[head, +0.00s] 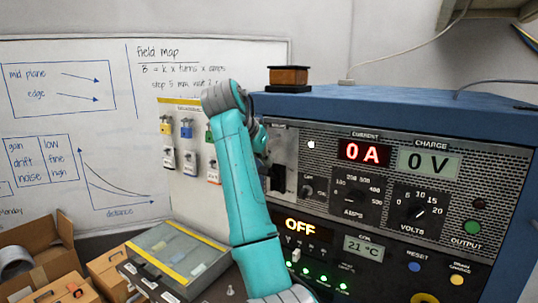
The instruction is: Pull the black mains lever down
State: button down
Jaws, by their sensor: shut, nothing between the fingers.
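The mains switch plate (287,147) is a worn light panel at the left end of the blue cabinet's front. My teal arm rises across the picture in front of the plate's left side. My gripper (264,161) is shut and empty at the plate's left edge, mostly hidden behind the forearm. I cannot tell whether it touches the lever.
The blue cabinet (400,100) reads 0 A, 0 V and OFF, with dials and buttons on its front. A padlock board (184,195) stands left of my arm. A grey lidded case (170,262) and cardboard boxes (40,245) lie lower left.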

aim_at(264, 170)
jog(key=shift+f, duration=0.1)
dwell(0.3)
jog(key=shift+s+f+t+h, duration=0.1)
jog(key=shift+s+t+h, duration=0.05)
jog(key=shift+t+h, duration=0.2)
jog(key=shift+s+a+f+t, duration=0.1)
jog(key=shift+a+f+t, duration=0.05)
jog(key=shift+t, duration=0.1)
jog(key=shift+s+a+f+t+h, duration=0.2)
jog(key=shift+s+f+t+h, duration=0.2)
jog(key=shift+t+h, duration=0.35)
jog(key=shift+s+a+f+t, duration=0.2)
jog(key=shift+a+f+t, duration=0.05)
jog(key=shift+f+t, duration=0.3)
notch_tip(264, 170, down, 10)
jog(key=s+t+h, duration=0.1)
jog(key=t+h, duration=0.3)
jog(key=t, duration=0.1)
jog(key=shift+a, duration=0.3)
